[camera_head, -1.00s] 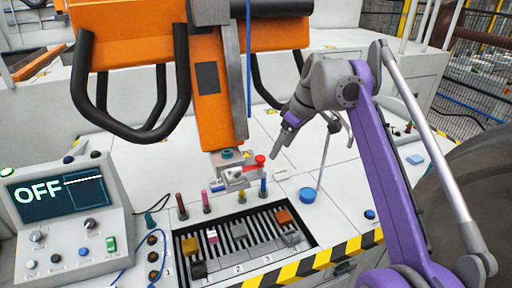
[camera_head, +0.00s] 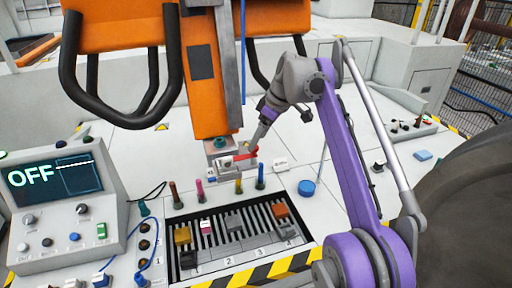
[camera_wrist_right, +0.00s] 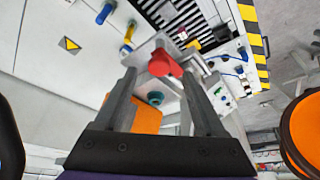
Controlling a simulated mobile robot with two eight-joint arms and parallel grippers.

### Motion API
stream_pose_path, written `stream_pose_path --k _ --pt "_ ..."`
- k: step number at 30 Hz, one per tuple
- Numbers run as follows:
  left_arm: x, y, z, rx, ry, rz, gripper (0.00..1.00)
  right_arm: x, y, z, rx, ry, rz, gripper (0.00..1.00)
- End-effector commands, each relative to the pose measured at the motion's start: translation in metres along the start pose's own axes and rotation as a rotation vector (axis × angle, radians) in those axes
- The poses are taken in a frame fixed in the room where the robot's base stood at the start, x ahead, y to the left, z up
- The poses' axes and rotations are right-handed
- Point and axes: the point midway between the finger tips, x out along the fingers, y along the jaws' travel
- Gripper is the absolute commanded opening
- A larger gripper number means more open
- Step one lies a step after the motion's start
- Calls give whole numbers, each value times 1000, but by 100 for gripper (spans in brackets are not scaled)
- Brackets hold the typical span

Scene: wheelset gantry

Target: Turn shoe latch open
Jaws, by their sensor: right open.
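The shoe latch is a red lever (camera_head: 245,155) on the grey metal shoe (camera_head: 218,165) at the lower end of the orange gantry arm (camera_head: 210,95). In the right wrist view the red latch (camera_wrist_right: 165,64) shows its rounded end between the finger tips, near the left finger. My right gripper (camera_head: 254,147) is at the latch, coming from the upper right. In the wrist view its two fingers (camera_wrist_right: 158,84) are spread apart. I cannot tell whether a finger touches the latch. My left gripper is in no view.
Below the shoe lies a slotted tray (camera_head: 178,263) with small blocks, with several coloured pegs (camera_head: 238,186) behind it. A control box with a screen reading OFF (camera_head: 60,180) stands at left. A blue round cap (camera_head: 306,188) sits to the right. Black loop handles hang beside the orange arm.

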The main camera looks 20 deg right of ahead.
Motion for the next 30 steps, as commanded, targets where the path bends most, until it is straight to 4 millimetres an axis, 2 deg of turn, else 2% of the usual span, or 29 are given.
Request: stream_pose_path --k 1,6,17,28,30 --pt "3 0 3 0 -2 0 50 10 -1 1 -1 -1 -1 72" --pt "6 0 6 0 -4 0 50 25 0 0 -1 0 0 72" --pt "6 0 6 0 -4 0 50 28 0 0 0 0 1 70" --pt "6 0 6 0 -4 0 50 28 0 0 0 0 1 4" --pt "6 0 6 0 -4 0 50 28 0 0 0 0 1 0"
